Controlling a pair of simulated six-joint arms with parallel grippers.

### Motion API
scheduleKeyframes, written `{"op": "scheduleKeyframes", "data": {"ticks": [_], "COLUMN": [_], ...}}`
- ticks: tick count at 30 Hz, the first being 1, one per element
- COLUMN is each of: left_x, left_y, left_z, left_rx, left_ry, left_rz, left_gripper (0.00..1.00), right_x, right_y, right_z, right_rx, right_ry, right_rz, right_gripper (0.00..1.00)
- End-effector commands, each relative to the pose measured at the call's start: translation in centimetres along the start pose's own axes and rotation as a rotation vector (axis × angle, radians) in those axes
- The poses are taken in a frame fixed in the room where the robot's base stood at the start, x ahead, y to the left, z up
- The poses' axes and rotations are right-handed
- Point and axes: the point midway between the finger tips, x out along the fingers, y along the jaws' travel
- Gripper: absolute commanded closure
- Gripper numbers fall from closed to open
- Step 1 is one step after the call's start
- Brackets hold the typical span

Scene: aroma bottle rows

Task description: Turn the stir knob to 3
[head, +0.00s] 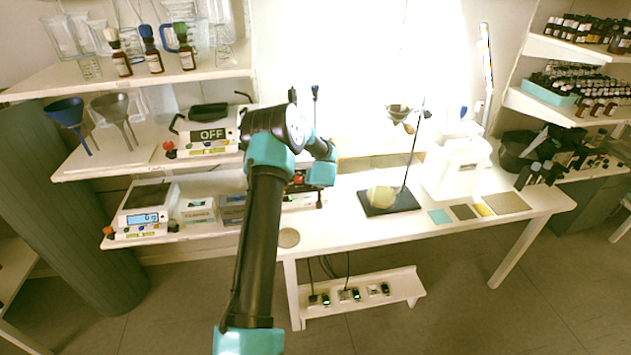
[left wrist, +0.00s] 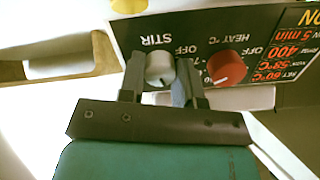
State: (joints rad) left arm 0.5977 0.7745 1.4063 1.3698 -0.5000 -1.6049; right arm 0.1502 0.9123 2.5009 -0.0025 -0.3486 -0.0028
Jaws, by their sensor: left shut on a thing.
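The stir knob (left wrist: 160,64) is pale grey and sits on the black front panel of a heater-stirrer, under the upside-down word STIR in the left wrist view. My left gripper (left wrist: 159,78) is shut on it, one finger on each side. The pointer mark and the number it points to cannot be made out. The red heat knob (left wrist: 227,67) is just right of the right finger. In the head view my left arm reaches over the bench to the device, and its wrist hides most of the panel. My right gripper is in neither view.
A display (left wrist: 298,60) with red and orange figures is right of the knobs. A yellow knob or button (left wrist: 128,5) is at the top edge. A black stand (head: 392,201) with a round flask (head: 381,196) and a white canister (head: 456,168) are right on the bench.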

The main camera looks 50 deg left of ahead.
Motion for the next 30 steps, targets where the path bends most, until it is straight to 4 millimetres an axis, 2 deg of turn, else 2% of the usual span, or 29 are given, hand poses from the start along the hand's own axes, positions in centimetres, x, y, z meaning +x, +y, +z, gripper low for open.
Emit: {"op": "scheduleKeyframes", "data": {"ticks": [15, 21, 30], "left_x": [0.01, 0.02, 0.01], "left_y": [-0.02, -0.04, -0.04], "left_z": [0.0, 0.0, 0.0], "left_rx": [0.462, 0.572, 0.634], "left_ry": [0.0, 0.0, 0.0], "left_rz": [-0.027, -0.033, -0.036], "left_gripper": [0.92, 0.92, 0.92], "right_x": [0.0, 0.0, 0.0], "right_y": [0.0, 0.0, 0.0], "right_z": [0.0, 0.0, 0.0], "right_rx": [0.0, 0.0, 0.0], "right_ry": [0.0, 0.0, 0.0], "right_rz": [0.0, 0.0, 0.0], "right_gripper": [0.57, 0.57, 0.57]}}
